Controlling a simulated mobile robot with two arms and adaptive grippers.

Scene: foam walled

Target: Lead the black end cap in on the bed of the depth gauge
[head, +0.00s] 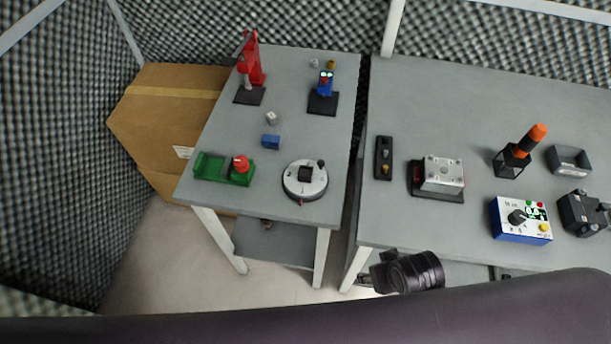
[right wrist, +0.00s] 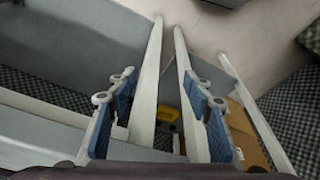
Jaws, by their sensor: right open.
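A small black block (head: 305,174), perhaps the black end cap, sits on a round white fixture (head: 292,187) at the front right of the left table. A blue device with a white-marked top (head: 325,85) stands on a black base plate (head: 323,106) at the back right of that table; it may be the depth gauge, but I cannot tell for certain. My right gripper (right wrist: 162,95) is open and empty in the right wrist view. In the head view my right wrist is in front of the gap between the tables, apart from these things. My left gripper is not in view.
The left table (head: 222,135) also carries a red press (head: 252,62), a green fixture with a red knob (head: 225,170) and a blue block (head: 271,141). The right table (head: 440,110) holds a blue meter (head: 520,222) and several devices. A cardboard box (head: 165,110) stands behind on the left.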

